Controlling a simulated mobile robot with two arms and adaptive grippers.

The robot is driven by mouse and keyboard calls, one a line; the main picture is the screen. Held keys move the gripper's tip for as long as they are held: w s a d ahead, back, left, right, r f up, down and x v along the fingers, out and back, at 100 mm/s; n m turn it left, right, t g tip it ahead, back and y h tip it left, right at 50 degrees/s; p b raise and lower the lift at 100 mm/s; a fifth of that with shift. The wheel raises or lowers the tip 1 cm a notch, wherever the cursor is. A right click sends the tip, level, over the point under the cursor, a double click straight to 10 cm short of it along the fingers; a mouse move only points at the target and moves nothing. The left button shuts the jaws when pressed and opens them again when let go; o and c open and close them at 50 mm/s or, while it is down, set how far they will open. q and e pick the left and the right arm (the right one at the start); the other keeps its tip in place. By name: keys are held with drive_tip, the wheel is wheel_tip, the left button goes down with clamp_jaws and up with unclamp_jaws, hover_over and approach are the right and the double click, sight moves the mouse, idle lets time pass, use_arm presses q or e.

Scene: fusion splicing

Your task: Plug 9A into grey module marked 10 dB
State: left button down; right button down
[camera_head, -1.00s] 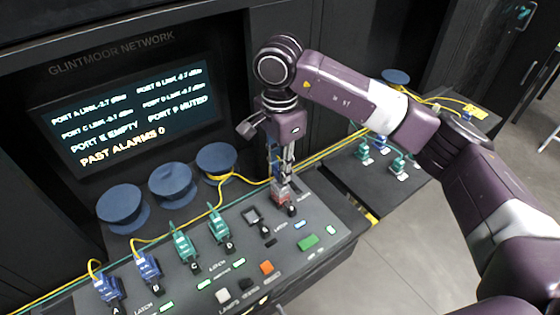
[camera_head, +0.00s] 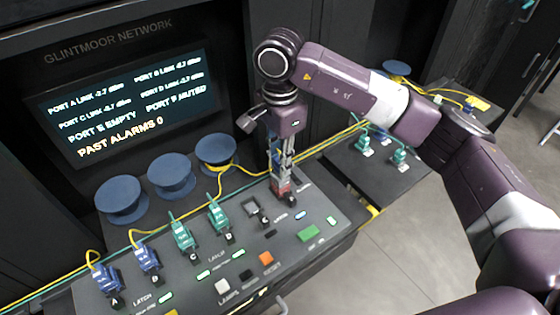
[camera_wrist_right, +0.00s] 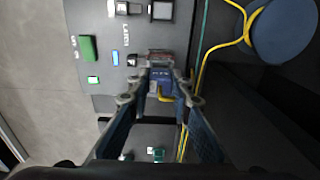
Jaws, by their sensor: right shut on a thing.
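My right gripper (camera_head: 286,172) points down at the far right end of the panel's row of ports. In the wrist view its fingers (camera_wrist_right: 160,86) are shut on a blue plug (camera_wrist_right: 160,78) with a yellow cable. The plug's front end meets a reddish-grey block (camera_wrist_right: 160,56), which also shows below the fingers in the head view (camera_head: 283,187). I cannot read a 9A or 10 dB mark, nor tell how deep the plug sits. My left gripper is not in view.
Blue plugs (camera_head: 107,280) and green plugs (camera_head: 182,236) stand in ports to the left. An empty-looking socket (camera_head: 250,206) is just left of the gripper. Blue spools (camera_head: 170,175) stand behind. A screen (camera_head: 125,103) reads port E empty, port F muted. A side shelf (camera_head: 370,176) holds green plugs.

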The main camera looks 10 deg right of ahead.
drive_tip(key=shift+b, duration=0.6)
idle(1.1)
drive_tip(key=shift+f+b, duration=0.55)
drive_tip(key=c, duration=1.7)
unclamp_jaws()
drive_tip(key=shift+o, duration=0.2)
drive_tip(key=shift+r, duration=0.15)
wheel_tip(320, 180, up, 12)
